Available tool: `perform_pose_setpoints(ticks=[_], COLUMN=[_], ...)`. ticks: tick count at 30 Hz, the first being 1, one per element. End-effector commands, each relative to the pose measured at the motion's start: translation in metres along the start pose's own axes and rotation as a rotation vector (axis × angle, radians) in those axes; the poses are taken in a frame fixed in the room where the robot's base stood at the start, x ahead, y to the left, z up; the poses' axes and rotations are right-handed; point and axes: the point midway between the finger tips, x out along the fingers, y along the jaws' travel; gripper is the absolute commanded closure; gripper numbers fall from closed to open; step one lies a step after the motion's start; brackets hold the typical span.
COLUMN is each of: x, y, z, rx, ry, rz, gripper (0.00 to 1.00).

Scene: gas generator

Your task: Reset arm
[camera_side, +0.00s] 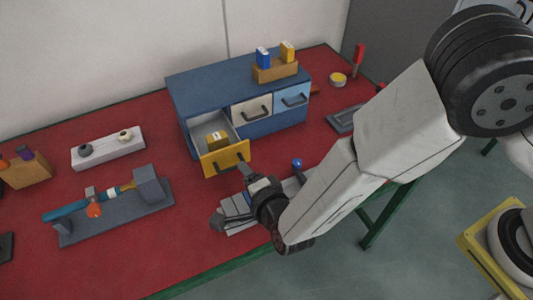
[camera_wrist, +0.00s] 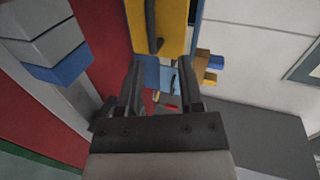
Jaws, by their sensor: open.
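My gripper (camera_side: 230,193) is open and empty, above the red table, just in front of the blue cabinet (camera_side: 205,80). The cabinet's yellow-fronted drawer (camera_side: 225,160) is pulled out, with a yellow item (camera_side: 217,139) inside. In the wrist view my open fingers (camera_wrist: 160,75) point toward the yellow drawer front (camera_wrist: 172,25) and its dark handle. No object shows between the fingers. They look apart from the handle, but the exact gap is hard to judge.
A white and a light blue drawer are shut. A wooden holder (camera_side: 275,71) with blue and yellow boxes stands on the cabinet. A grey fixture (camera_side: 115,213) with a blue cylinder lies left. A grey block (camera_side: 238,212) sits under my gripper. Red table (camera_side: 190,250) is clear in front.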

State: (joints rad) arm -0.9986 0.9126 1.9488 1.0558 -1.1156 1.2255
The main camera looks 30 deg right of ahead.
Motion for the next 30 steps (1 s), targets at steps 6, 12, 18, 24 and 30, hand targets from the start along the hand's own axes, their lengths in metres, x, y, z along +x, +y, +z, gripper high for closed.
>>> perform_pose_setpoints(ticks=[6,12,18,24,30], x=[0.024,0.029,0.015,-0.018,-0.065], y=[-0.025,-0.041,-0.047,-0.042,-0.03], z=[-0.044,-0.096,-0.155,-0.217,-0.277], rx=[-0.184,-0.405,-0.637,-0.874,-1.095], ry=[-0.082,-0.195,-0.32,-0.459,-0.611], rz=[0.14,0.269,0.388,0.506,0.632], gripper=[0.53,0.53,0.53,0.53,0.53])
